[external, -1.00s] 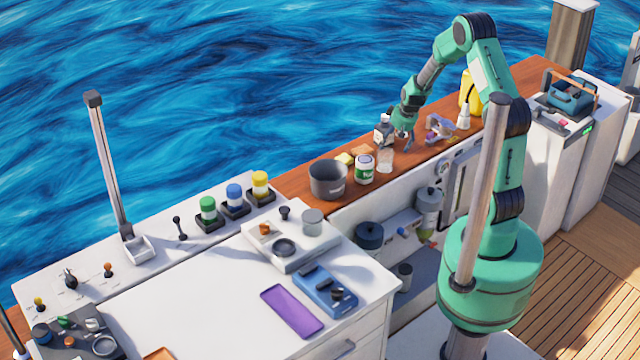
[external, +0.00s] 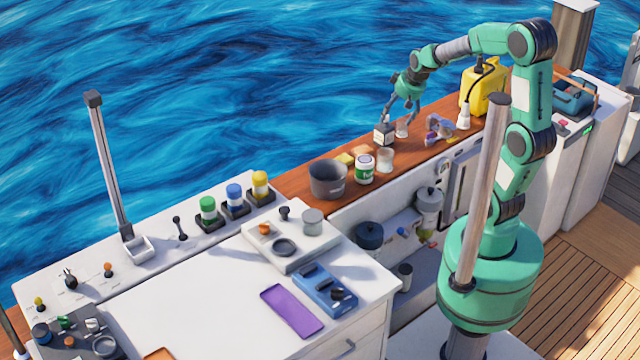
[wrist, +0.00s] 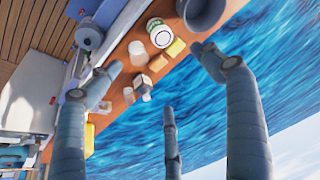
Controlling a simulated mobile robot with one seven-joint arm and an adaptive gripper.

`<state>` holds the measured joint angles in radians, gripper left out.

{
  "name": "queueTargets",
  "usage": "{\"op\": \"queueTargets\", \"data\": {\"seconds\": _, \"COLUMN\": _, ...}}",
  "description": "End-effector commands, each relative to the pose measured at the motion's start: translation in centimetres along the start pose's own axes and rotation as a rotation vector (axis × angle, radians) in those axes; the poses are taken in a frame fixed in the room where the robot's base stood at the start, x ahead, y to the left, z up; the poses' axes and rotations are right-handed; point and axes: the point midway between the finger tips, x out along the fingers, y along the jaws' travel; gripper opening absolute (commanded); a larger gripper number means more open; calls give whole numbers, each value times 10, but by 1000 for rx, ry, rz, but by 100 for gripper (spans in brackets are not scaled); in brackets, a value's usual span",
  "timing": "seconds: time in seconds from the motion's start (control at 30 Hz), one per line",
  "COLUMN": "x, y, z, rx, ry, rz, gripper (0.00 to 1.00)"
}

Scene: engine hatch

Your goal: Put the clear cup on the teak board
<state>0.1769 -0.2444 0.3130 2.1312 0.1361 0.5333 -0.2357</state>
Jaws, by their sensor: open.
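Two clear cups stand upright on the brown wooden counter top: one (external: 385,160) beside the white-and-green jar, another (external: 402,129) farther back, just right of a squarish bottle (external: 384,134). My gripper (external: 402,111) is open and empty above the bottle and the farther cup. In the wrist view its fingers (wrist: 157,78) are spread, with the nearer cup (wrist: 138,50) and the farther cup (wrist: 128,95) beyond them. I cannot tell for sure which surface is the teak board; the wooden top (external: 292,187) is one candidate, and an orange-brown piece (external: 158,353) shows partly at the bottom edge.
A grey pot (external: 328,179), the white-and-green jar (external: 364,169) and sponges (external: 345,159) stand left of the cups. A purple-and-white item (external: 438,129), a white spray bottle (external: 464,117) and a yellow can (external: 484,88) stand to the right. The white worktop (external: 200,310) has free room.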

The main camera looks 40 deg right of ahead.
Motion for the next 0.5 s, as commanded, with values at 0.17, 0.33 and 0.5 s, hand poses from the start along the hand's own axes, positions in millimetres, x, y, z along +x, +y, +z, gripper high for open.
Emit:
{"op": "queueTargets", "data": {"seconds": 0.17, "x": -61, "y": -25, "z": 26, "rx": -18, "ry": 21, "rz": -7, "gripper": 80}}
{"op": "queueTargets", "data": {"seconds": 0.33, "x": -110, "y": -43, "z": 58, "rx": -29, "ry": 35, "rz": -10, "gripper": 80}}
{"op": "queueTargets", "data": {"seconds": 0.5, "x": -152, "y": -57, "z": 96, "rx": -38, "ry": 50, "rz": -10, "gripper": 80}}
